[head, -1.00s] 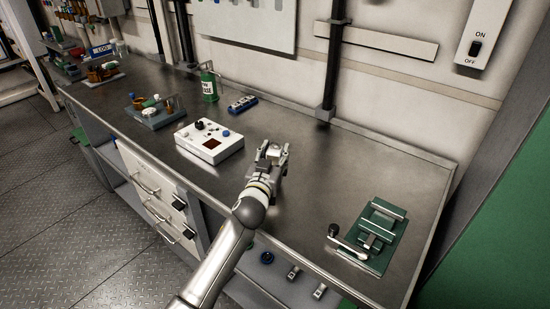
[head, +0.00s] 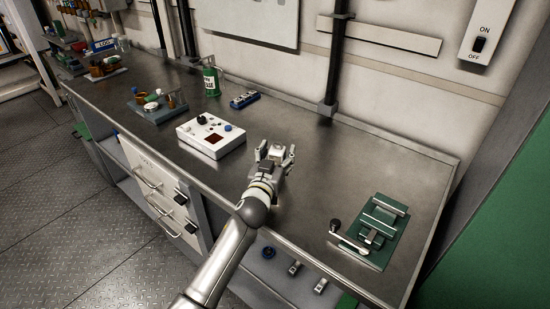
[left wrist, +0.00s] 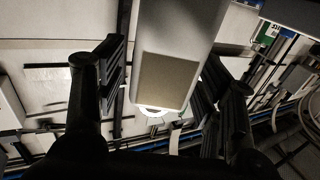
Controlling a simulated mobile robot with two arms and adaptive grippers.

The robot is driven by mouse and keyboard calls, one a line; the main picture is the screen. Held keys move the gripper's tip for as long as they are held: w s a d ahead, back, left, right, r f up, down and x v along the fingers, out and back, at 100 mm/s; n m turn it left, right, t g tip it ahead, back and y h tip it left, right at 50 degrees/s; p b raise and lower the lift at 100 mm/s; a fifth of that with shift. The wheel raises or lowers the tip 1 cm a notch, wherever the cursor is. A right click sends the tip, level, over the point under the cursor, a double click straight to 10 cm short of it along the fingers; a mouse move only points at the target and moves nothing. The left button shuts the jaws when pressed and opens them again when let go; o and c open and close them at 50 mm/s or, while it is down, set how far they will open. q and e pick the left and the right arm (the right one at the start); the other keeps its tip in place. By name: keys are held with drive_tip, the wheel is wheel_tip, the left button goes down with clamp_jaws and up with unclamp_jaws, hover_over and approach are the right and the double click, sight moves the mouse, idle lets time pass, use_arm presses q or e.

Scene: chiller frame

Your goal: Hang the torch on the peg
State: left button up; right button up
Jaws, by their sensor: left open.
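My left gripper (head: 276,152) is above the front middle of the workbench (head: 340,180), right of the white control box. Its fingers are spread and I see nothing held. In the left wrist view, its dark fingers (left wrist: 165,85) stand apart, with a large grey block (left wrist: 172,50) in view between them; I cannot tell what it is or how far off. I cannot make out a torch or a peg with certainty. A pale panel (head: 252,15) on the back wall is cut by the top edge. My right gripper is not in view.
A green fixture with a crank (head: 378,232) lies at right. A dark vertical pipe (head: 334,65) runs up the wall.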

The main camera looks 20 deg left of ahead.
use_arm(q)
drive_tip(key=s+b, duration=0.1)
drive_tip(key=s, duration=1.1)
drive_tip(key=shift+d+b, duration=0.25)
drive_tip(key=shift+b, duration=0.05)
